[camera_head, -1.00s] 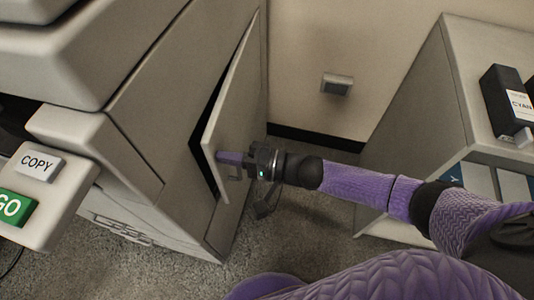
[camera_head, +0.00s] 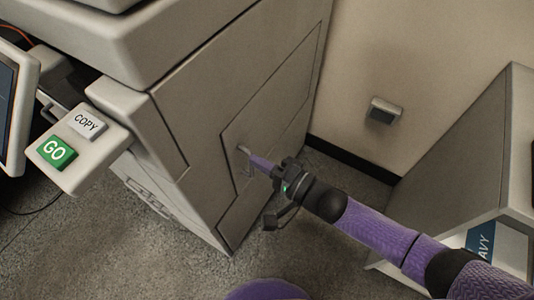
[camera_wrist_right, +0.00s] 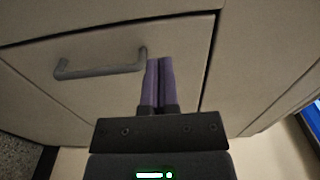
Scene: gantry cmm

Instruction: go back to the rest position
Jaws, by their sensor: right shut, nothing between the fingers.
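My right gripper (camera_head: 256,160) reaches in from the lower right in the head view, with its purple fingers pointing at the side door (camera_head: 285,128) of the grey copier (camera_head: 165,110). The door looks flush with the copier's side. In the wrist view the two fingers (camera_wrist_right: 158,62) lie together, shut and empty, in front of the door panel (camera_wrist_right: 185,50). The grey bar handle (camera_wrist_right: 98,66) is just left of the fingertips. Whether the fingertips touch the panel or handle, I cannot tell. My left gripper is not in view.
A control panel with a COPY key (camera_head: 87,122) and a green GO key (camera_head: 54,152) juts from the copier at left. A grey cabinet (camera_head: 465,150) stands at right. A wall box (camera_head: 384,109) is behind. Carpet (camera_head: 190,265) is open in front.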

